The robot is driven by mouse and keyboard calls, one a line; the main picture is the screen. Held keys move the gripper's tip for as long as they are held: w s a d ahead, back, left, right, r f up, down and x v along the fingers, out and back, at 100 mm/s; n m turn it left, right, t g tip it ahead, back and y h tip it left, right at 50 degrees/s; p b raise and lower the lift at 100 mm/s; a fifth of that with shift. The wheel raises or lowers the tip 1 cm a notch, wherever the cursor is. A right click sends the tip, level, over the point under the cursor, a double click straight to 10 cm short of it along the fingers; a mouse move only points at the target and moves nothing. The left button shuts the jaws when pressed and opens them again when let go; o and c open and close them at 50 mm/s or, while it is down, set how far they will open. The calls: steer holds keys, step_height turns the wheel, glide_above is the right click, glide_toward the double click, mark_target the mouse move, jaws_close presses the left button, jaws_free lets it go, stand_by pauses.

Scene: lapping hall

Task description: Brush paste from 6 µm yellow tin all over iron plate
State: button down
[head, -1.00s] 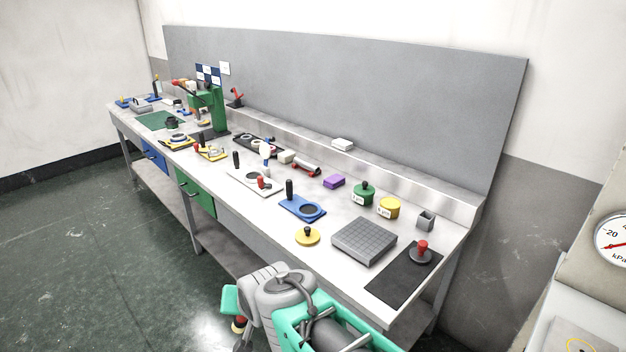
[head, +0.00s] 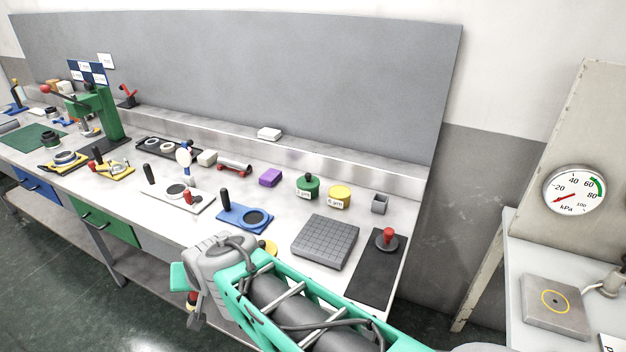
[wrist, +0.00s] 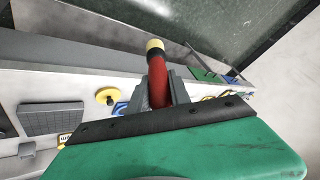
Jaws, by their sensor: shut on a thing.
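My gripper (wrist: 160,92) is shut on the brush (wrist: 157,68), which has a red handle and a pale yellow end. In the head view the brush (head: 191,299) hangs below my gripper, off the bench's front edge. The iron plate (head: 325,242), a grey square block with a grid of grooves, lies on the bench; it also shows at left in the wrist view (wrist: 52,117). The yellow tin (head: 339,198), labelled 6 µm, stands behind the plate, its top pale yellow. A yellow lid (head: 268,246) with a knob is partly hidden by my arm and shows whole in the wrist view (wrist: 106,95).
A green tin (head: 307,188) with a knobbed lid stands left of the yellow tin. A grey cup (head: 380,204) is to its right. A black mat (head: 373,270) carries a red-knobbed weight (head: 387,239).

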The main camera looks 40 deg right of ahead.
steer(key=w+d+r+m+p, duration=0.1)
steer(key=w+d+r+p, duration=0.15)
steer(key=d, duration=0.55)
steer(key=w+d+r+m+p, duration=0.15)
steer(key=w+d, duration=0.25)
steer(key=d, duration=0.4)
steer(key=s+d+m+t+h+p, duration=0.1)
steer(key=s+d+m+t, duration=0.15)
steer(key=d, duration=1.85)
steer(key=shift+g+h, duration=0.3)
steer(key=shift+g, duration=0.05)
steer(key=shift+s+a+f+b, duration=0.15)
steer(key=shift+f+b, duration=0.5)
steer(key=shift+f, duration=0.55)
steer(key=shift+s+a+f+b, duration=0.1)
steer(key=shift+f+b, duration=0.55)
steer(key=shift+f, duration=0.55)
